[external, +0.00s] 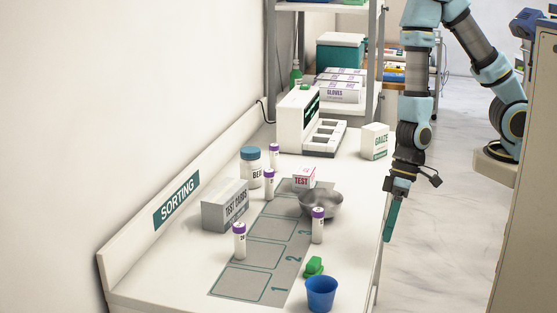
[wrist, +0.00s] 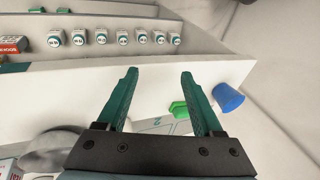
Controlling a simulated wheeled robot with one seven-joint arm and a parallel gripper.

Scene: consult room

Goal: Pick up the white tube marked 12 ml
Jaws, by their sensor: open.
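Several white tubes with purple caps stand upright on the white counter in the external view: a front left tube (external: 239,242), a front right tube (external: 317,228), a middle tube (external: 269,186) and a back tube (external: 274,157). Their markings are too small for me to tell which reads 12 ml. My gripper (external: 391,220) is open and empty, hanging by the counter's right edge, to the right of the tubes. In the wrist view my gripper (wrist: 158,74) has its two green fingers spread with nothing between them. I make out no purple-capped tube there.
A metal bowl (external: 328,204) stands behind the front right tube. A green block (external: 314,267) and blue cup (external: 321,294) are at the front.

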